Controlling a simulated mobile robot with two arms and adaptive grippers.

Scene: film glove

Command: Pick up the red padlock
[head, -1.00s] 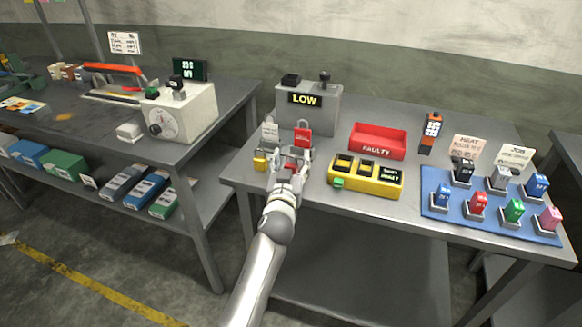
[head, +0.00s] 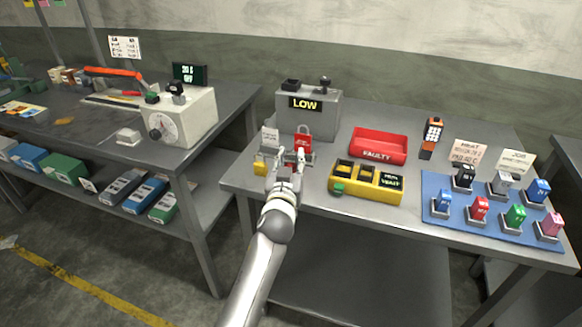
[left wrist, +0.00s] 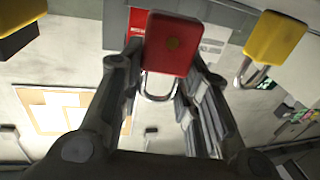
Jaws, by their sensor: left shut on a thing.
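The red padlock (left wrist: 172,45) shows large in the left wrist view, between the fingers of my left gripper (left wrist: 165,75). Its metal shackle points toward my palm. In the head view my left gripper (head: 290,158) is at the front left of the right-hand table, shut on the padlock. My right gripper is out of view.
A larger red lock-shaped piece (head: 304,143) and a pale card (head: 269,138) stand just behind the gripper. A grey box reading LOW (head: 318,121) is behind them.

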